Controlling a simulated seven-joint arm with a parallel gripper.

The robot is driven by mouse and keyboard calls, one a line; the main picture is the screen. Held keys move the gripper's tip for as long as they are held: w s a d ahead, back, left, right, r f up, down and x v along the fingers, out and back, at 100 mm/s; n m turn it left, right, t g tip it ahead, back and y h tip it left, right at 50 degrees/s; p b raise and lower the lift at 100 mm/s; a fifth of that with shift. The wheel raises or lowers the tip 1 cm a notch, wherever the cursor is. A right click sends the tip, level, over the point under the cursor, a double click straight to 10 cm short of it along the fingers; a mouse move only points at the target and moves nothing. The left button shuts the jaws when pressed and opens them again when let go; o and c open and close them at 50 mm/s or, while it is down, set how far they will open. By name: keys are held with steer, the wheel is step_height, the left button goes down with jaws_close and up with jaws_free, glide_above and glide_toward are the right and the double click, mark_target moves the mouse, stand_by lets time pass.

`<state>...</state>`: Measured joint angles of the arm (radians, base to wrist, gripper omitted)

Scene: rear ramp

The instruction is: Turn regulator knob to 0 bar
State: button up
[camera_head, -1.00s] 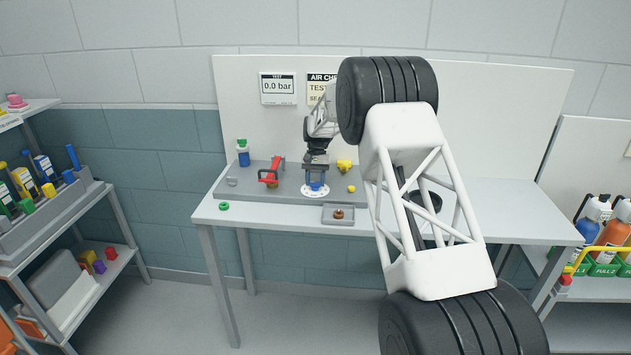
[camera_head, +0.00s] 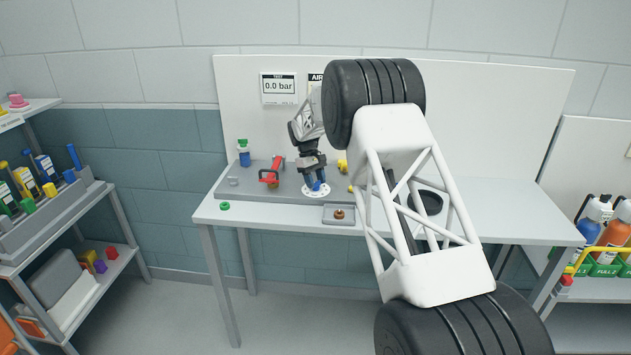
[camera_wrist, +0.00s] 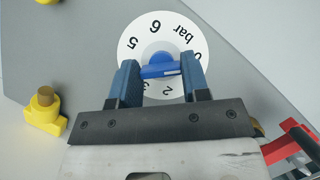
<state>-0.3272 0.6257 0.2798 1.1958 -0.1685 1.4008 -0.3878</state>
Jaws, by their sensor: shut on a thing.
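The regulator knob (camera_wrist: 157,66) is blue with a grip bar, in the middle of a white dial (camera_wrist: 155,22). In the wrist view my gripper (camera_wrist: 160,68) is shut on the bar, one blue finger on each side. A pale mark on the bar lies toward its right end, by the right finger. The numerals 0, 2, 3, 5 and 6 and the word "bar" show; the fingers hide part of the scale. In the head view the white dial (camera_head: 316,191) sits on the grey board under my gripper (camera_head: 317,184). The display (camera_head: 279,87) reads 0.0 bar.
A red-handled valve (camera_head: 275,170) stands left of the knob, and a yellow fitting (camera_wrist: 45,111) shows in the wrist view. A small tray (camera_head: 330,221) with a brass part lies in front.

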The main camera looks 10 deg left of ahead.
stand_by(0.5)
steer(key=o, duration=0.9)
steer(key=shift+a+r, duration=0.1)
steer(key=shift+r, duration=0.05)
steer(key=shift+v, duration=3.8)
steer(key=shift+s+r, duration=0.1)
